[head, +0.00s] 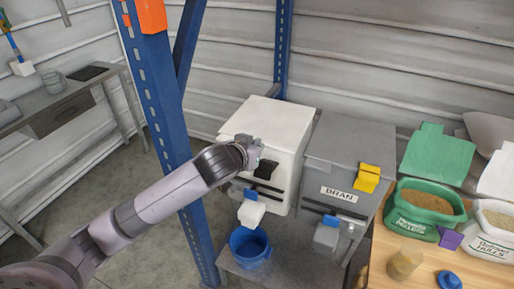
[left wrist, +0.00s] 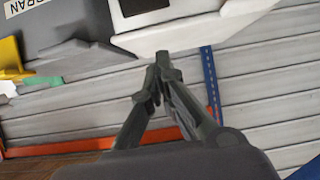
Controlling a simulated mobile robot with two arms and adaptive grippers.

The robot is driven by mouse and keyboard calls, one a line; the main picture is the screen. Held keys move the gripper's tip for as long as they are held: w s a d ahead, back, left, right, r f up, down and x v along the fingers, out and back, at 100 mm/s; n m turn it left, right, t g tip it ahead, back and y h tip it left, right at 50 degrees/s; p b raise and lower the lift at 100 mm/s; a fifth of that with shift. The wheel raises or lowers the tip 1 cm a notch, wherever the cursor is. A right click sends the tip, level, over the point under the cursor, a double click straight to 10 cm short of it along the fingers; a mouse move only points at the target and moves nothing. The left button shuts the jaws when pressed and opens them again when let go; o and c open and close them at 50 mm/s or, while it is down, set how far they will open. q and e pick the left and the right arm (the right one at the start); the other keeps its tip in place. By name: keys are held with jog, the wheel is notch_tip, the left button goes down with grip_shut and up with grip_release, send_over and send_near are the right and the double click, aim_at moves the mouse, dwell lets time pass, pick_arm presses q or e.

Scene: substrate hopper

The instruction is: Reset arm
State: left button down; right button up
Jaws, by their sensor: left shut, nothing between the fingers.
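My left arm reaches in from the lower left in the head view. In the left wrist view the fingers (left wrist: 160,72) are together and empty, pointing towards the white hopper (left wrist: 200,30). Whether they touch it I cannot tell. My right gripper is in neither view.
A blue bucket (head: 250,249) is below the white hopper. A blue rack post (head: 160,110) stands close behind my arm. Sacks (head: 424,208) crowd the wooden table (head: 390,240).

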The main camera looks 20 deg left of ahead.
pick_arm(q)
jog(key=shift+d, duration=0.1)
jog(key=s+d+f+m+g, duration=0.1)
jog(key=s+d+f+g, duration=0.3)
jog(key=s+f, duration=1.05)
jog(key=s+a+f+g, duration=0.1)
jog(key=s+f+g, duration=0.15)
jog(key=s, duration=0.75)
jog(key=s+a+f+g, duration=0.2)
jog(key=s+f, duration=0.1)
jog(key=s, duration=0.8)
notch_tip(320, 180, down, 27)
jog(key=g, duration=0.2)
jog(key=s+a+f+m, duration=0.1)
jog(key=s+a+f, duration=0.1)
jog(key=s+f, duration=1.3)
jog(key=shift+s+a+f+g, duration=0.2)
jog(key=shift+s+a+g, duration=0.15)
jog(key=shift+s, duration=0.75)
